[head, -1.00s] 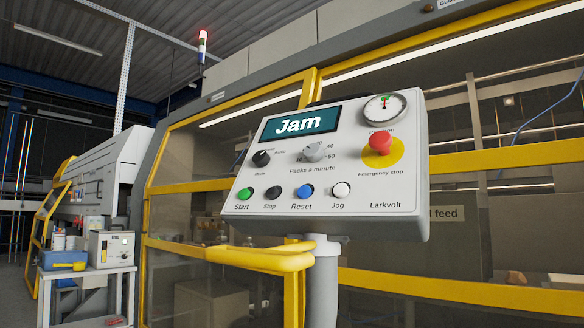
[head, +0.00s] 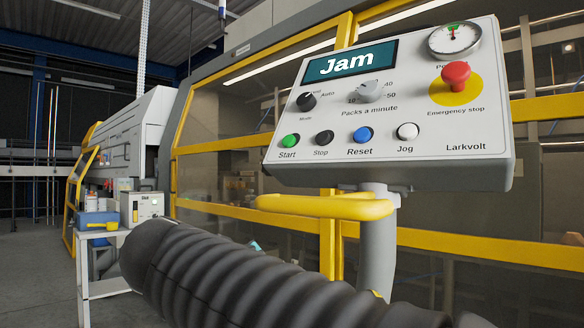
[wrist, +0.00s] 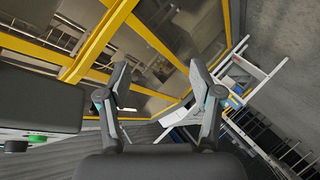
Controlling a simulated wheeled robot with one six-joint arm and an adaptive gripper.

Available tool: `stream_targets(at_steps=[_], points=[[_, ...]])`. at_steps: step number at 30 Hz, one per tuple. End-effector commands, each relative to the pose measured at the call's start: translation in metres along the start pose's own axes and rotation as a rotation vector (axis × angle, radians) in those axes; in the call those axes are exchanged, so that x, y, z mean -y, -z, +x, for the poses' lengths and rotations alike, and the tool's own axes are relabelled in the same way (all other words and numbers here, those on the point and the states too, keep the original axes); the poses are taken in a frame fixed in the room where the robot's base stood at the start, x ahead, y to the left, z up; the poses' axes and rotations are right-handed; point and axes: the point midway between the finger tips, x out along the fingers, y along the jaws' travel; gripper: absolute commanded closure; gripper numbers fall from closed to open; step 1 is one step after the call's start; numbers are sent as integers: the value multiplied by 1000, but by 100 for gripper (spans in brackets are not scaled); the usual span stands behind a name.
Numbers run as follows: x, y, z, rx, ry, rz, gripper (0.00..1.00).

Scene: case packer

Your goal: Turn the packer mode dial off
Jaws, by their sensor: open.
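The mode dial (head: 306,102) is a small black knob on the left of the grey control panel (head: 420,165), below the screen that reads "Jam". Its labels are small; "Auto" shows at its right and "Mode" below it. I cannot tell exactly where its pointer stands. My gripper (wrist: 158,85) is open and empty in the wrist view, its two fingers apart, with a yellow guard frame and glass beyond them. The panel's edge lies at the left of the wrist view, with a green button (wrist: 16,146) below it. The dial is not clear in the wrist view.
Near the dial are the speed knob (head: 369,91), green start button (head: 289,141), black stop button (head: 324,138), blue reset button (head: 363,134) and red emergency stop (head: 456,76). A yellow rail (head: 325,206) juts below the panel. A small table (head: 104,240) stands at left.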

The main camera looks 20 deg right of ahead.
Motion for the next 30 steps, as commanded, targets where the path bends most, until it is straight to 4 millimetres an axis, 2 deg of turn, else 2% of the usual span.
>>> stream_targets(at_steps=[1, 3, 6, 9, 12, 15, 20, 30], points=[[-20, 26, -7, -52, -81, 43, 35], [-53, 58, -20, -128, -199, 121, 35], [-100, 92, -45, -238, -359, 250, 35], [-141, 114, -71, -344, -489, 386, 35], [-172, 125, -94, -434, -584, 508, 35], [-188, 127, -106, -489, -629, 591, 35], [-197, 128, -109, -515, -646, 639, 35], [-230, 140, -78, -513, -648, 637, 35]])
